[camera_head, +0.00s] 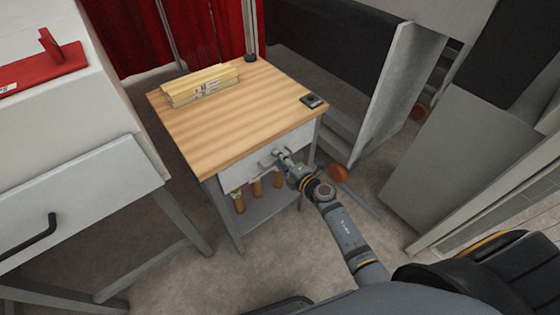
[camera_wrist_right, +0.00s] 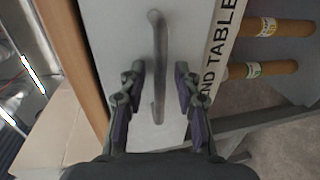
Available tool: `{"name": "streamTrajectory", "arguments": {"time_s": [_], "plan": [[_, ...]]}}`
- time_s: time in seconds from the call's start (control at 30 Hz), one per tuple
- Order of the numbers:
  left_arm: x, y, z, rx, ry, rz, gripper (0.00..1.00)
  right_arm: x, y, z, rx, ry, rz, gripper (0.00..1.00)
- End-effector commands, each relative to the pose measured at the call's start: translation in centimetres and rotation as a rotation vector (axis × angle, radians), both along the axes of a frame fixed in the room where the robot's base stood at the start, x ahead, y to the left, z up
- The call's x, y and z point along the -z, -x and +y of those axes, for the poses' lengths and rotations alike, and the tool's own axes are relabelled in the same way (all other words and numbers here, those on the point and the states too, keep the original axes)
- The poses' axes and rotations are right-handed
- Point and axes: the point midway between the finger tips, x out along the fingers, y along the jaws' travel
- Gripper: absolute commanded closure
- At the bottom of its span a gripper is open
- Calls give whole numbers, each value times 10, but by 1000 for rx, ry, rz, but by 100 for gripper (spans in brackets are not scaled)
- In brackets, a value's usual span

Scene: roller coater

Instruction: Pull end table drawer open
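The end table (camera_head: 207,128) has a light wooden top and grey legs, and stands at the middle of the head view. Its pale drawer front (camera_head: 240,172) looks shut. The drawer's grey bar handle (camera_wrist_right: 158,66) runs up and down in the right wrist view. My right gripper (camera_wrist_right: 160,68) is open, with one finger on each side of the handle and visible gaps between. In the head view my right gripper (camera_head: 281,156) is at the drawer front by the handle. My left gripper is not in view.
A stack of yellow boxes (camera_head: 200,86) and a small dark object (camera_head: 313,101) lie on the table top. Brown-and-tan cylinders (camera_head: 257,188) show below the drawer. A white cabinet with a black handle (camera_head: 30,242) stands at left. Grey machine panels are at right.

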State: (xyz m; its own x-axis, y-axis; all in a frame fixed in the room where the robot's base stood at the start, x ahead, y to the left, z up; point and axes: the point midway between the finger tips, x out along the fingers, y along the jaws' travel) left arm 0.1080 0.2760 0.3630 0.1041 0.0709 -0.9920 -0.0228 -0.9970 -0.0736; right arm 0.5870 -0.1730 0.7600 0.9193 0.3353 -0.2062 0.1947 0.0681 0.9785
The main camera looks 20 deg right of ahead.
Motion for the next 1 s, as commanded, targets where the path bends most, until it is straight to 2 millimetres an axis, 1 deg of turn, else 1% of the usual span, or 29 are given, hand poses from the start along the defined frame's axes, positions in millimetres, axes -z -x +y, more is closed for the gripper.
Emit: {"name": "streamTrajectory", "arguments": {"time_s": [0.07,0.3,1.0], "plan": [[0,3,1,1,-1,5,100,0,0,0,0,0,0,68],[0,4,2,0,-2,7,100,0,0,0,1,0,0,100],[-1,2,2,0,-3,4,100,-1,1,-1,1,1,0,100]]}}
